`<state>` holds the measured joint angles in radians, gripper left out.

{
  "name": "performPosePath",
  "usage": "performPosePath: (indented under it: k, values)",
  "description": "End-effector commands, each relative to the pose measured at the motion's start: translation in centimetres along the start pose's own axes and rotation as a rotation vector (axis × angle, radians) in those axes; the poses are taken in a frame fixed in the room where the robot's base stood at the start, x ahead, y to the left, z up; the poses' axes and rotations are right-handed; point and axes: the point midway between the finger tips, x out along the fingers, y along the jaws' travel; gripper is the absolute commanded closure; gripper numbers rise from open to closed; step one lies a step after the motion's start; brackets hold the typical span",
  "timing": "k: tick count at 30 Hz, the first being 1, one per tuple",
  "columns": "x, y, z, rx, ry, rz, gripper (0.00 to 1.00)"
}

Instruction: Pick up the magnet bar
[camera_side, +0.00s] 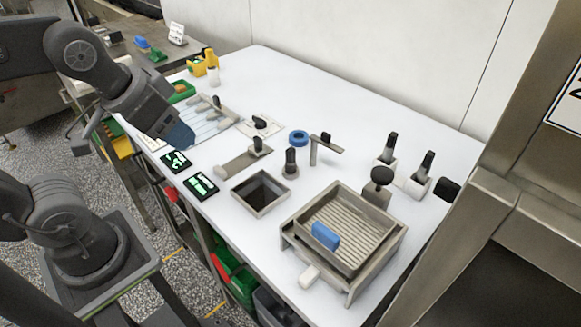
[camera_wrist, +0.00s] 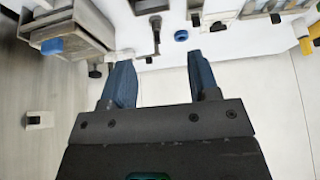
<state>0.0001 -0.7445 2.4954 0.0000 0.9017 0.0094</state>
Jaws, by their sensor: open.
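My gripper (camera_wrist: 160,65) is open and empty, with its two blue fingers apart in the wrist view. In the side view, my gripper (camera_side: 181,134) hangs at the left of the white table, near a wire-grid frame (camera_side: 203,122). A flat grey metal bar with a black knob (camera_side: 240,162) lies near the middle of the table, to the right of my gripper; it may be the magnet bar, but I cannot tell for sure. A blue block (camera_side: 325,236) rests in the ribbed tray and also shows in the wrist view (camera_wrist: 52,46).
The ribbed metal tray (camera_side: 388,239) stands at the front right. A square opening (camera_side: 261,193) lies in the middle front. A blue ring (camera_side: 298,138), an angled post (camera_side: 314,152) and black-handled tools (camera_side: 424,170) stand behind. Two black displays (camera_side: 201,187) lie near the front edge.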

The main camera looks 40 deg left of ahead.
Motion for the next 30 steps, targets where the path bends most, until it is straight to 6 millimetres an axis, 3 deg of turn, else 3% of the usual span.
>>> performPosePath:
  k: [4,8,14,18,24,30]
  values:
    - [0.2,0.1,-1.9,0.12,-0.043,0.006,0.45]
    - [1.1,0.4,-5.3,0.353,-0.118,0.029,0.45]
    - [4.3,1.1,-10.9,0.77,-0.235,0.108,0.45]
    - [7.8,1.7,-14.1,1.055,-0.306,0.193,0.45]
    - [12.7,2.6,-16.9,1.378,-0.365,0.318,0.45]
    - [15.1,2.9,-17.7,1.518,-0.382,0.382,0.45]
